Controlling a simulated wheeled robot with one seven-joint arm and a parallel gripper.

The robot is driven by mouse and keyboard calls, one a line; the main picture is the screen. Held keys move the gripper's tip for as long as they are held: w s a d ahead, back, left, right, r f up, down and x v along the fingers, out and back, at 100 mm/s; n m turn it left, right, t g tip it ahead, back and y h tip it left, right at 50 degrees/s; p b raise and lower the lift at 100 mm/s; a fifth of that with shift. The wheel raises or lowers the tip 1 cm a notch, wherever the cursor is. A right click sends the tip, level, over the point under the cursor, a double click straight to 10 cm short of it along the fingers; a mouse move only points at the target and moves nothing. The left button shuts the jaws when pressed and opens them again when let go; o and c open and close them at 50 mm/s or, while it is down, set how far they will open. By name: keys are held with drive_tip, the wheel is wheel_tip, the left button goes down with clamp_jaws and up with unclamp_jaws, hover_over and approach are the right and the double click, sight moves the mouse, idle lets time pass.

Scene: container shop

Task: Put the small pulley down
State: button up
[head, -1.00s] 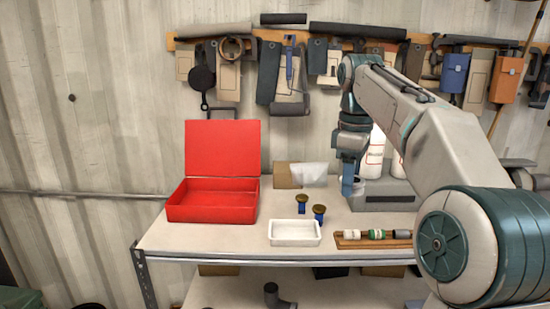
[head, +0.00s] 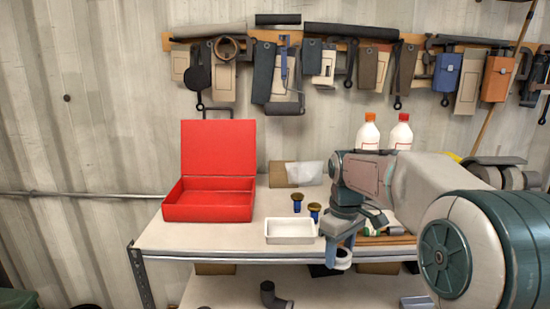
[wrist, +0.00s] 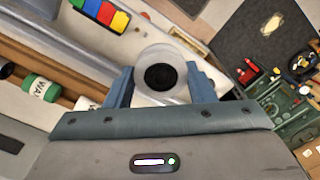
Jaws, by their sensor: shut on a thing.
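The small pulley (wrist: 160,58), a pale round wheel with a dark centre, is between the fingers of my gripper (wrist: 162,86) in the wrist view. My gripper is shut on it. In the head view the pulley (head: 342,263) hangs under my gripper (head: 341,250), at the front edge of the workbench (head: 190,238), right of the white tray. It looks clear of the bench top, but its exact height cannot be told.
An empty-looking white tray (head: 290,238) lies left of my gripper. Two blue posts with brass tops (head: 314,212) stand behind it. An open red box (head: 208,212) sits at the left. Two white bottles (head: 368,135) stand at the back. Bare bench shows around the tray.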

wheel_tip(320, 180, down, 29)
drive_tip(key=s+m, duration=0.1)
drive_tip(key=m, duration=0.6)
drive_tip(key=shift+s+r+m, duration=0.15)
drive_tip(key=shift+s+m, duration=0.25)
drive_tip(key=shift+d, duration=0.15)
wheel_tip(320, 180, down, 10)
drive_tip(key=b, duration=1)
drive_tip(key=shift+w+r, duration=0.15)
